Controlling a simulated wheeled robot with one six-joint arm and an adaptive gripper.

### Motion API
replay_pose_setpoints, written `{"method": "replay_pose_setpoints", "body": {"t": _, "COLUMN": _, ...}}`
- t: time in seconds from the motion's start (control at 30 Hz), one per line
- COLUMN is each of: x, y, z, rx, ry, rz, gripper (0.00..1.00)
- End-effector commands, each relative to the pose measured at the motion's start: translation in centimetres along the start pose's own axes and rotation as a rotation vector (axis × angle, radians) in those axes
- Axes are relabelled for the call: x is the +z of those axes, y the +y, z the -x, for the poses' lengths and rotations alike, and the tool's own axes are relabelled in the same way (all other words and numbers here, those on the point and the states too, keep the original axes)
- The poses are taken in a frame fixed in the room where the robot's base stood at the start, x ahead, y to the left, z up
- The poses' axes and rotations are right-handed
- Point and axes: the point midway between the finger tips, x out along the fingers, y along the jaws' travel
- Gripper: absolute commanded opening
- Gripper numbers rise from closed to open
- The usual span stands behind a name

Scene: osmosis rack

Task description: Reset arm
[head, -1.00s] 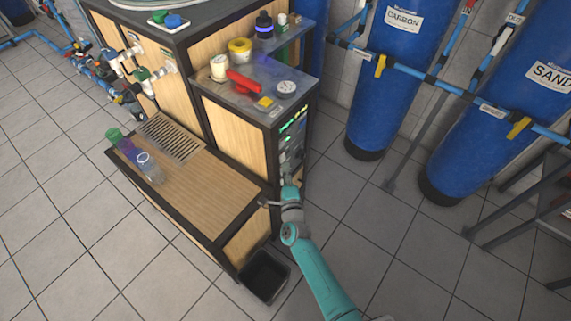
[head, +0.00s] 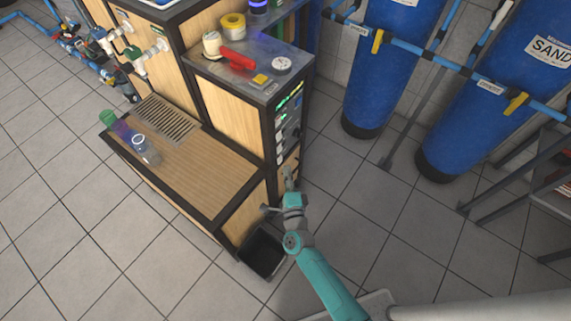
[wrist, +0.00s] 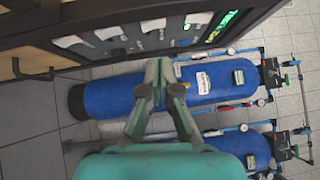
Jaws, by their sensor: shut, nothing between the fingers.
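My arm is the teal one at the lower middle of the head view. My gripper (head: 289,176) is at the right front corner of the wooden cabinet (head: 235,110), close to its side panel with switches and green lit displays (head: 288,122). In the wrist view my gripper (wrist: 164,66) is shut, its fingertips together and empty. The panel (wrist: 140,38) runs along the top of that view, near the fingertips. I cannot tell whether they touch it.
A black bin (head: 263,252) stands on the floor beside the cabinet's lower bench (head: 200,175). A clear jar (head: 146,149) and a green-capped bottle (head: 108,119) are on the bench. Blue tanks (head: 385,70) and pipes stand at the right. The tiled floor between is clear.

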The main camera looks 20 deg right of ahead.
Motion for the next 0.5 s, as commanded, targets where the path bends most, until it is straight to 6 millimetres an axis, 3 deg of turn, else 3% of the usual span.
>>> {"method": "replay_pose_setpoints", "body": {"t": 0.3, "x": -0.1, "y": 0.0, "z": 0.3, "rx": 0.002, "ry": -0.002, "rz": 0.009, "gripper": 0.0}}
{"method": "replay_pose_setpoints", "body": {"t": 0.37, "x": -0.5, "y": 0.1, "z": 1.1, "rx": 0.005, "ry": -0.006, "rz": 0.03, "gripper": 0.0}}
{"method": "replay_pose_setpoints", "body": {"t": 0.5, "x": -1.8, "y": -0.3, "z": 4.5, "rx": 0.015, "ry": -0.026, "rz": 0.14, "gripper": 0.0}}
